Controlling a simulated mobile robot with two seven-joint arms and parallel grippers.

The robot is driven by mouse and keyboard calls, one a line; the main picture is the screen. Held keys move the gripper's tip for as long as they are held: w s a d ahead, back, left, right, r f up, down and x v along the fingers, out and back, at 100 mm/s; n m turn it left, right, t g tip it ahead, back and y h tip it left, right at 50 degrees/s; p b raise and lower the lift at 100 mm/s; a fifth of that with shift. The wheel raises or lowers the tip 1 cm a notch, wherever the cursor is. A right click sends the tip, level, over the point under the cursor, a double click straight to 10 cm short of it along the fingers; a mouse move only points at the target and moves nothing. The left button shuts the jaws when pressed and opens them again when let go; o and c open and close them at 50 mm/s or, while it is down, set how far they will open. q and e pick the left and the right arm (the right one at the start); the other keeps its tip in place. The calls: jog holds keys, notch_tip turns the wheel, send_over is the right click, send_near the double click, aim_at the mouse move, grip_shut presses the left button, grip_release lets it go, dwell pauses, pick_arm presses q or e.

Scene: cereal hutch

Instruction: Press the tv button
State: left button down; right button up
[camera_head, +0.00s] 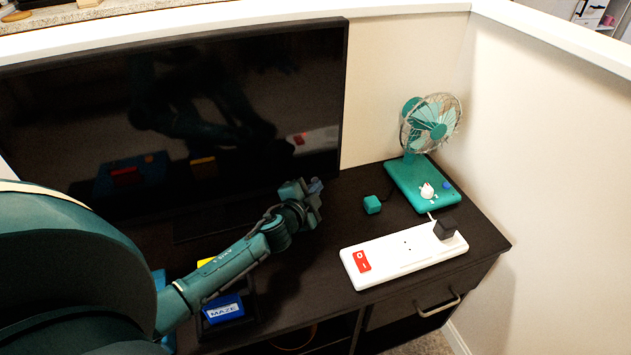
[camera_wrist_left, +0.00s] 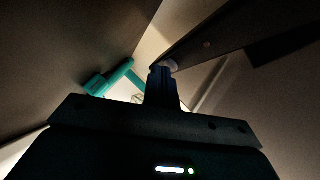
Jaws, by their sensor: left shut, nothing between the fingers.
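The TV (camera_head: 60,110) stands at the back of the dark cabinet. Its screen is dark and shows only reflections. My left gripper (camera_head: 314,188) is shut and empty, at the lower right corner of the TV. In the left wrist view its shut fingertips (camera_wrist_left: 163,68) are by the end of a dark bar (camera_wrist_left: 235,35), which looks like the TV's lower frame; I cannot tell whether they touch it. A small faint reddish dot (camera_wrist_left: 207,45) on that bar may be the TV button. My right gripper is not in view.
A teal fan (camera_head: 405,185) stands at the back right; it also shows in the left wrist view (camera_wrist_left: 115,78). A small teal cube (camera_head: 372,205) lies near it. A white power strip (camera_head: 400,262) with a red switch lies in front. A blue MAZE box (camera_head: 223,309) sits below my arm.

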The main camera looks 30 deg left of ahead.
pick_arm(q)
jog(key=shift+s+d, duration=0.5)
jog(key=shift+d, duration=0.05)
jog(key=shift+s+d, duration=1.7)
jog(key=shift+d, duration=0.15)
